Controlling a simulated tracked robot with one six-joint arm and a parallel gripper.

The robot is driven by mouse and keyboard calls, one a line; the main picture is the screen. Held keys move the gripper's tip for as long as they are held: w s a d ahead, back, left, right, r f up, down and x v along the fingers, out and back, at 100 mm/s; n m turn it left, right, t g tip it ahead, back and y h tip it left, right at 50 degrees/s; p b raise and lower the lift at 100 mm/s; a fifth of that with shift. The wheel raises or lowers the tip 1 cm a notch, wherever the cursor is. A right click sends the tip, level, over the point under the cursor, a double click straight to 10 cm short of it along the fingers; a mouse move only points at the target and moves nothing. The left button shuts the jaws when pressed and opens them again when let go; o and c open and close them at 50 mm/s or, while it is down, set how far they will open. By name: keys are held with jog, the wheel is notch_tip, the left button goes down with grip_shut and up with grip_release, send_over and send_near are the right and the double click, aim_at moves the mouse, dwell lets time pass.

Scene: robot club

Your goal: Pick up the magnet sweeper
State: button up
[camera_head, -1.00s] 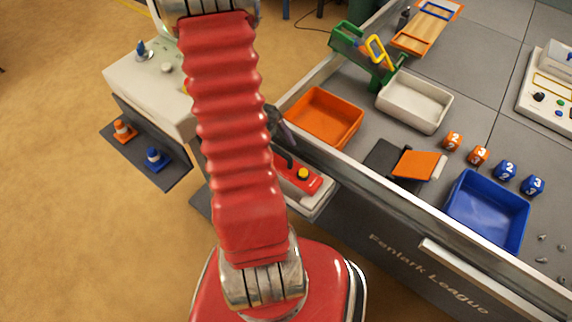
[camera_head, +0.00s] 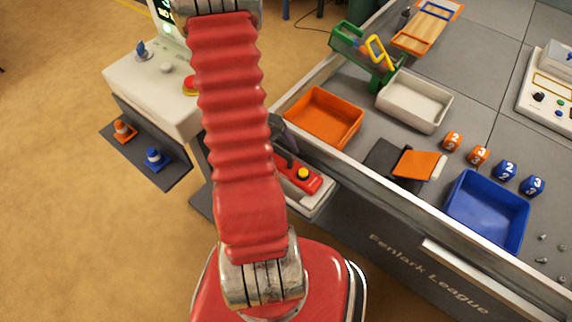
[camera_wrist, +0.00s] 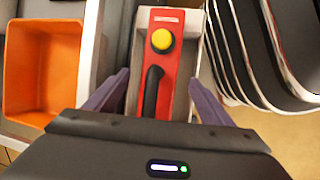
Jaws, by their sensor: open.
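The magnet sweeper (camera_head: 314,185) is a red block with a black handle and a yellow button. It lies in a pale holder (camera_head: 318,206) on the outer side of the table wall, partly hidden by my arm in the head view. In the wrist view the sweeper (camera_wrist: 171,72) is upper centre, its black handle towards me. My gripper (camera_wrist: 159,78) is open, with one purple-grey finger on each side of the handle end in the picture. I cannot tell whether they touch it or how far above it they are.
An orange bin (camera_head: 340,112) stands just inside the table wall, near the holder. A white tray (camera_head: 415,112), a blue bin (camera_head: 462,215) and numbered cubes (camera_head: 505,170) are further right. A console (camera_head: 150,95) stands left of my arm. My rounded body edges show right of the holder.

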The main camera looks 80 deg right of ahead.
aim_at(287, 165)
jog(key=shift+x, duration=1.8)
jog(key=shift+w, duration=0.1)
jog(key=c, duration=1.4)
jog(key=shift+r, duration=0.4)
jog(key=c, duration=0.5)
jog(key=shift+r, duration=4.6)
grip_shut()
